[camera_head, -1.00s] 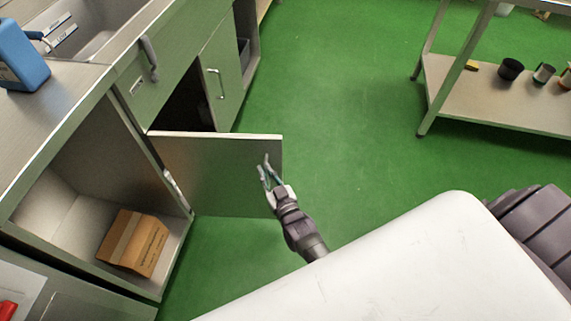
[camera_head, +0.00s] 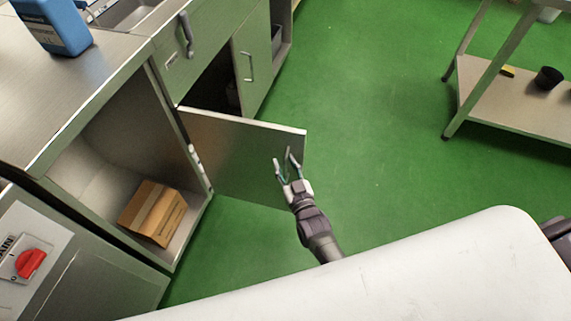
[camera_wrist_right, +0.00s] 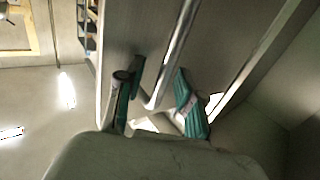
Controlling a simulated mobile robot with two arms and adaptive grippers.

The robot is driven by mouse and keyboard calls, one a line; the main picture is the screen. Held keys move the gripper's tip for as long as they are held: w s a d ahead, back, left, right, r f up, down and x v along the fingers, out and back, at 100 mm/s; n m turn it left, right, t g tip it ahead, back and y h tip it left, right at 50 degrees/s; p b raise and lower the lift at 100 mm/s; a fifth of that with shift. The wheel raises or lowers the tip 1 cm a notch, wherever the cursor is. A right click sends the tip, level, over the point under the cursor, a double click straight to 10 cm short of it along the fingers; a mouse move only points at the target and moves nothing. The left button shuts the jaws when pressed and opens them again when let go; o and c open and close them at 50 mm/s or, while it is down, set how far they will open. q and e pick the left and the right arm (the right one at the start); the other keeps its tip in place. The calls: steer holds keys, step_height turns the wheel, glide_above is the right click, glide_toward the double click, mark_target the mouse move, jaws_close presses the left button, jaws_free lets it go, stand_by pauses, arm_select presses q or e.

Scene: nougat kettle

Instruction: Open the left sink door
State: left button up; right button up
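The left sink door (camera_head: 240,150) is a grey metal panel standing swung out from the cabinet front in the head view. Its hinge side is by the sink cabinet's dark opening (camera_head: 212,88). My right gripper (camera_head: 287,163) is at the door's free end in the head view. In the right wrist view my right gripper (camera_wrist_right: 158,100) has its two green-padded fingers apart, on either side of a metal bar handle (camera_wrist_right: 172,55). Gaps show between bar and fingers; contact near the bar's lower end cannot be told. My left gripper is out of view.
An open compartment holds a cardboard box (camera_head: 153,212). The right sink door (camera_head: 250,65) looks shut. A blue bottle (camera_head: 55,25) stands on the counter (camera_head: 60,90). A low metal shelf (camera_head: 520,105) stands right. The green floor (camera_head: 370,110) between is clear.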

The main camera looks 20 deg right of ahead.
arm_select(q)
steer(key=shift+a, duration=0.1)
arm_select(e)
steer(key=shift+s, duration=0.1)
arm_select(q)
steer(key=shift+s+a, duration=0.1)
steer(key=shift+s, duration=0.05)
arm_select(e)
steer(key=s, duration=1.1)
steer(key=shift+s+d, duration=0.4)
steer(key=s+d+f+n+g+p, duration=0.1)
steer(key=s+d+f+g+p, duration=0.1)
steer(key=s+f+g+p, duration=0.6)
steer(key=s+d+f+n+g+p, duration=0.1)
steer(key=s+d+f+g+p, duration=0.2)
steer(key=s+f, duration=0.85)
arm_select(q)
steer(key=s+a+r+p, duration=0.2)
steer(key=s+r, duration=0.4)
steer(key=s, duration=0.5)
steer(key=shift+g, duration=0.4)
arm_select(e)
steer(key=s+d+f+g, duration=0.1)
steer(key=s+d+g, duration=0.1)
steer(key=s, duration=0.4)
steer(key=s+d+f+g+h, duration=0.1)
steer(key=s+d+g, duration=0.1)
steer(key=s+g, duration=0.2)
steer(key=s, duration=0.3)
